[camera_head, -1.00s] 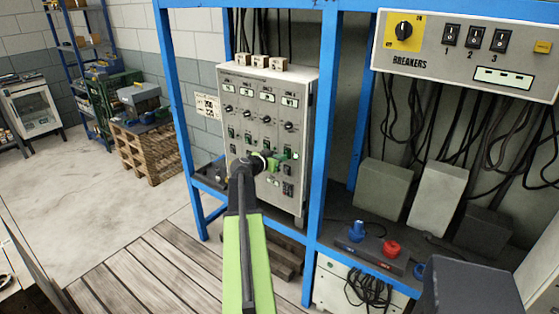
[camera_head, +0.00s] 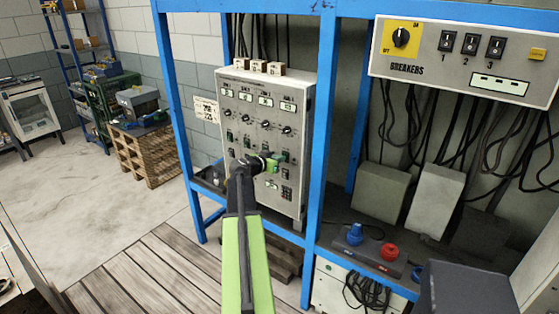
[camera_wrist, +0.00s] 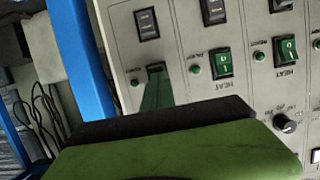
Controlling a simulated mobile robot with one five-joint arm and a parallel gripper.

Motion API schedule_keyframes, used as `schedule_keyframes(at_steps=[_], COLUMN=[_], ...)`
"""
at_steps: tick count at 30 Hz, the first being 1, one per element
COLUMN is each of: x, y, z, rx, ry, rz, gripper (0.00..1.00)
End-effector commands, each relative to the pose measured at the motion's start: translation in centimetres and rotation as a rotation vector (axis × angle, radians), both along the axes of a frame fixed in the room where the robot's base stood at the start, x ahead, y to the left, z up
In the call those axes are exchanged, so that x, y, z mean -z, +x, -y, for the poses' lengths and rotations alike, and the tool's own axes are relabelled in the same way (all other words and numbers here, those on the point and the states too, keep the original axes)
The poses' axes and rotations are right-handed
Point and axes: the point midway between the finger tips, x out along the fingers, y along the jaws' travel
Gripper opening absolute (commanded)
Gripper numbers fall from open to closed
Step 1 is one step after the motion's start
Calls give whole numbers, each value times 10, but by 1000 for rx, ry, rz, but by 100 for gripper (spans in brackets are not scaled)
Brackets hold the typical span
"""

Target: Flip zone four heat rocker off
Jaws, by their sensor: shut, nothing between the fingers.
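The grey control panel (camera_head: 300,205) stands upright in the blue frame, with columns of displays, knobs and rockers. My gripper (camera_head: 279,158) is at its lower right part, fingers shut and empty. In the wrist view the panel shows upside down. There the dark green fingers (camera_wrist: 157,95) reach the end-column rocker (camera_wrist: 155,68), in line with the heat rockers, which fits zone four. The fingers hide most of it, so its position and any contact cannot be told. Two other green heat rockers (camera_wrist: 221,62) (camera_wrist: 286,48) are in plain view.
Green reset buttons (camera_wrist: 195,71) sit beside the heat rockers, and black rockers (camera_wrist: 146,23) lie in another row. A blue post (camera_head: 322,130) stands close right of the panel. A breaker box (camera_head: 462,62) hangs at upper right. Red (camera_head: 387,250) and blue (camera_head: 354,233) knobs are below.

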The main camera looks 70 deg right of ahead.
Motion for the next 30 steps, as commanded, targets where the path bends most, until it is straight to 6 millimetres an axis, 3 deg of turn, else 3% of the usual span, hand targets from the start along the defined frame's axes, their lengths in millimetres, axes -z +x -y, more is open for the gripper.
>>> schedule_keyframes(at_steps=[7, 21, 30], x=[-6, -40, -44], y=[1, 24, 31], z=[-11, -109, -130], rx=[0, -1, -1], ry=[0, -1, -1], rz=[-2, -1, -1], gripper=[0, 0, 0])
